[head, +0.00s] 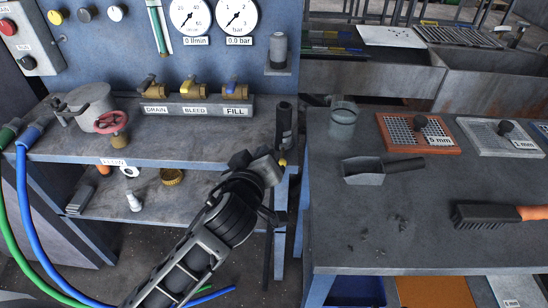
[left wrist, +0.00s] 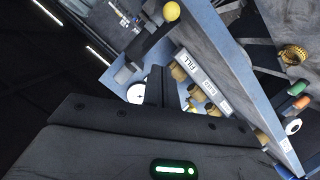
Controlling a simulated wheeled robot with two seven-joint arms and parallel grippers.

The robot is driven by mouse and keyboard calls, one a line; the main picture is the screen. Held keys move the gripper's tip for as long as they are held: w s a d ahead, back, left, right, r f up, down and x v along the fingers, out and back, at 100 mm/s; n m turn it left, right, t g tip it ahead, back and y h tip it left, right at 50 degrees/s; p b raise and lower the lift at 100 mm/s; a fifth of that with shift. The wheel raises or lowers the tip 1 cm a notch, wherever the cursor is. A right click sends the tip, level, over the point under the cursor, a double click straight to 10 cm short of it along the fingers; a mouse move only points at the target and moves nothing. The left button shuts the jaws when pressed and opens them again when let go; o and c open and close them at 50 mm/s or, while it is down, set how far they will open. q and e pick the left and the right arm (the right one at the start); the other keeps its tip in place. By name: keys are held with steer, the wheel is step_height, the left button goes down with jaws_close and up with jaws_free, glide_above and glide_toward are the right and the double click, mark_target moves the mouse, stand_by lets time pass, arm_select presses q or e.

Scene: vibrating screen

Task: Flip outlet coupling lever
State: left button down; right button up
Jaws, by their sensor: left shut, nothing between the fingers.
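My left gripper (head: 266,165) is shut and empty, in front of the right end of the blue-framed bench. In the left wrist view its shut fingers (left wrist: 157,86) point up the picture. A lever with a yellow ball knob (left wrist: 171,11) shows above them, apart from the fingers; I take it for the outlet coupling lever. In the head view a small yellow spot (head: 283,162) just right of the gripper looks like the same knob, under a dark upright cylinder (head: 284,116). The gripper hides part of this area. My right gripper is not in view.
Brass valves (head: 189,87) labelled DRAIN, BLEED and FILL stand at the bench's back, below two gauges. A red handwheel (head: 111,122) is at left. The right table (head: 345,230) holds a scoop (head: 363,171), a brush (head: 487,214) and sieves. A gap separates bench and table.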

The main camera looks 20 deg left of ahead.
arm_select(q)
steer(key=w+f, duration=0.1)
steer(key=w+d+f, duration=0.2)
steer(key=f, duration=0.1)
stand_by(0.3)
steer(key=shift+f, duration=0.1)
